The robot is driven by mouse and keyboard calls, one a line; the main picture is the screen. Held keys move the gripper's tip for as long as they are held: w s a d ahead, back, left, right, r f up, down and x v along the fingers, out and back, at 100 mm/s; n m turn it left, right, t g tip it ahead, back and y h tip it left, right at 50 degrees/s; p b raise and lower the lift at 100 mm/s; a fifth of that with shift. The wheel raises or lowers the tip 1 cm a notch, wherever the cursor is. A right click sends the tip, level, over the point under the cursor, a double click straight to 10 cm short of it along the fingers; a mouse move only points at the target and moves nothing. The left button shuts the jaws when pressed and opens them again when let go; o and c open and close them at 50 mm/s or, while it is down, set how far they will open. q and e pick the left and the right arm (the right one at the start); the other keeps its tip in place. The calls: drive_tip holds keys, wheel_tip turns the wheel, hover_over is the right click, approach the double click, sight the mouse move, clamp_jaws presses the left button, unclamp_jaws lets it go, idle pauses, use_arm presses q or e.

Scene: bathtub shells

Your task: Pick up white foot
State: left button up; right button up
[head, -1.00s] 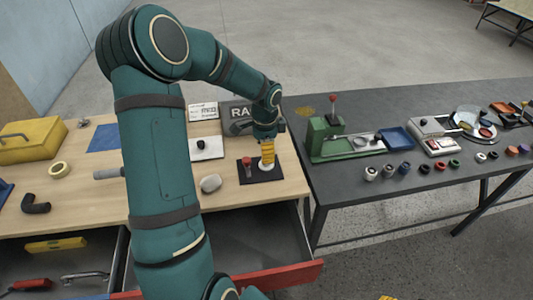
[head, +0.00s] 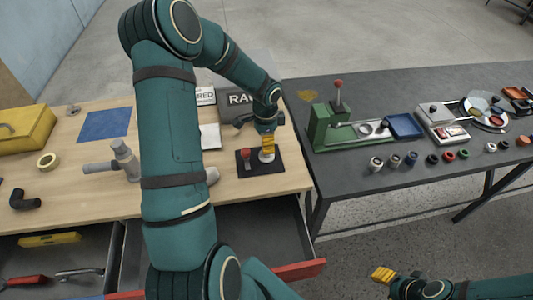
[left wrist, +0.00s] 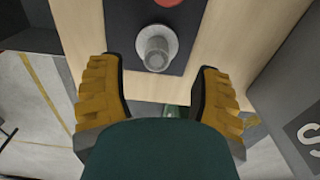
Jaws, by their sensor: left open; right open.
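The white foot (head: 266,157), a pale flanged disc with a short stem, stands on a black mat (head: 247,168) near the right end of the wooden bench. In the left wrist view the foot (left wrist: 157,45) shows its round base and stem, just ahead of the gap between my yellow fingers. My left gripper (head: 267,144) is open right above the foot and partly hides it in the head view. The left wrist view shows the gap between my left fingers (left wrist: 158,75) empty. My right gripper (head: 383,274) is open, low at the lower right.
A red-topped piece (head: 246,155) stands on the same mat, left of the foot. A dark box (head: 238,104) stands behind. An open drawer (head: 265,232) lies below the bench front. A green press (head: 322,130) stands on the grey table to the right.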

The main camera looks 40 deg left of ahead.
use_arm(q)
drive_tip(key=shift+d+f, duration=0.2)
drive_tip(key=shift+f, duration=2.85)
clamp_jaws()
